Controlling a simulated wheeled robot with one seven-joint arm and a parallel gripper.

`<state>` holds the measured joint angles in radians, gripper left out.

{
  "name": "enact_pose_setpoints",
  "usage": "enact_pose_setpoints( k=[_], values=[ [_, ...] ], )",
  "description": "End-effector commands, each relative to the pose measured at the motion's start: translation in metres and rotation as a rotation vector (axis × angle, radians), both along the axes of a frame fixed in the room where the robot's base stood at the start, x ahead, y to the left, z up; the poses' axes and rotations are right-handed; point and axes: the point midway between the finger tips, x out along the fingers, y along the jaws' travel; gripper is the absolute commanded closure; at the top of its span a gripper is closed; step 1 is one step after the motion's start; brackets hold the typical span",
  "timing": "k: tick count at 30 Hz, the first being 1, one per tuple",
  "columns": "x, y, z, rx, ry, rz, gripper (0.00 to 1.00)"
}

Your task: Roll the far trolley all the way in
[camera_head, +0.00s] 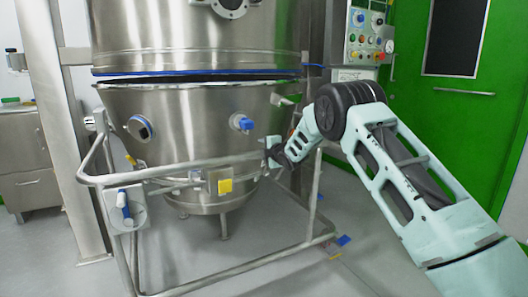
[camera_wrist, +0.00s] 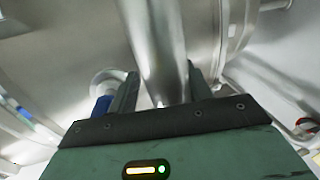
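The trolley is a steel tube frame (camera_head: 140,175) on the floor, carrying a conical steel bowl (camera_head: 190,120). The bowl sits under a larger steel vessel (camera_head: 190,35) with a blue seal (camera_head: 200,72); a thin gap shows between them. My gripper (camera_head: 273,153) is at the right end of the trolley's front rail. In the wrist view, my gripper's two dark fingers (camera_wrist: 160,88) lie on either side of a steel tube (camera_wrist: 155,40), seemingly the rail, and appear closed against it. The fingertips' far sides are hidden by the tube.
A steel post (camera_head: 65,130) stands left of the trolley, and a steel cabinet (camera_head: 28,160) farther left. A control panel (camera_head: 368,35) and a green door (camera_head: 450,110) are at the right. A blue and yellow piece (camera_head: 340,243) lies low near the frame's right corner. Front floor is clear.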

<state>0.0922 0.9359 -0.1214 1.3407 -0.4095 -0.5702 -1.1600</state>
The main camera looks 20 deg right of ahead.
Motion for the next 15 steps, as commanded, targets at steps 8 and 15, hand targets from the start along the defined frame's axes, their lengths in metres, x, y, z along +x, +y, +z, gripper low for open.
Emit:
enact_pose_setpoints(
  k=[8,15],
  values=[
    [-0.005,-0.001,-0.002,-0.001,0.006,-0.002,0.50],
    [-0.038,-0.003,0.005,0.000,0.009,-0.003,0.50]
  ],
)
